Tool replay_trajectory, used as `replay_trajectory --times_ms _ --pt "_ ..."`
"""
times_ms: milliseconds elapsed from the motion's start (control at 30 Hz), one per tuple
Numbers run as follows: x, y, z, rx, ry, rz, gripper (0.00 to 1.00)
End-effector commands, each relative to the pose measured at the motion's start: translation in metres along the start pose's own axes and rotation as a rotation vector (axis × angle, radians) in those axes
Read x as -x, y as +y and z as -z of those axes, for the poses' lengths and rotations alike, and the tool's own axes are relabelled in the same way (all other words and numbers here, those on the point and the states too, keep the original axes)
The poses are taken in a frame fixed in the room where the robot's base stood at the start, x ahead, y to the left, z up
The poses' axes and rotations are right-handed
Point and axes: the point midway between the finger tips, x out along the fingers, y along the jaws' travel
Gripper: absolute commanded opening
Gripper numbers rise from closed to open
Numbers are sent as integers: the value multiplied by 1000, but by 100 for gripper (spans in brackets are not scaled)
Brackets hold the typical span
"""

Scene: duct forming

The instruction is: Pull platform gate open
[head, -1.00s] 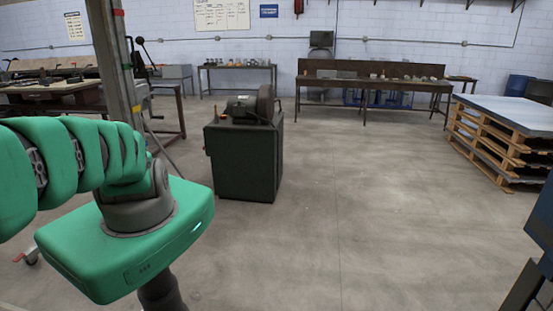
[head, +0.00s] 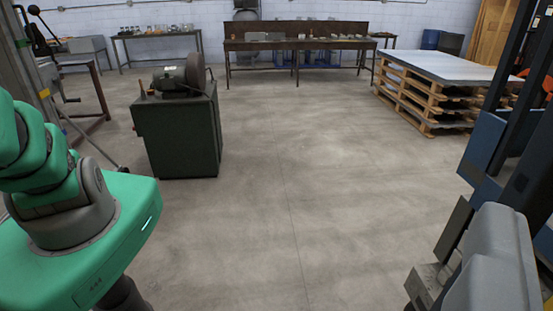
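I cannot make out a platform gate in this view. Blue and dark upright steelwork (head: 490,145) of a tall machine stands at the right edge, cut off by the frame. I cannot tell whether any part of it is a gate. My gripper does not show for certain. A rounded grey part (head: 495,262) fills the bottom right corner, and I cannot tell what it belongs to.
A dark green cabinet (head: 180,138) with a grinder on top stands left of centre. Stacked wooden pallets (head: 410,105) with grey sheets stand at the right rear. Benches (head: 300,45) line the back wall. The concrete floor (head: 300,180) between is clear.

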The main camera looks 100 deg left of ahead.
Motion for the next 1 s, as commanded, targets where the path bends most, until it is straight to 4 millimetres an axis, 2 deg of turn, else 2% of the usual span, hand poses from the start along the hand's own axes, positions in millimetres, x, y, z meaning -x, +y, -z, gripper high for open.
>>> replay_trajectory --times_ms 33,600,1000 --pt "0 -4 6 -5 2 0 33" --pt "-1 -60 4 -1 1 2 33" --pt "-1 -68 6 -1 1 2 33"
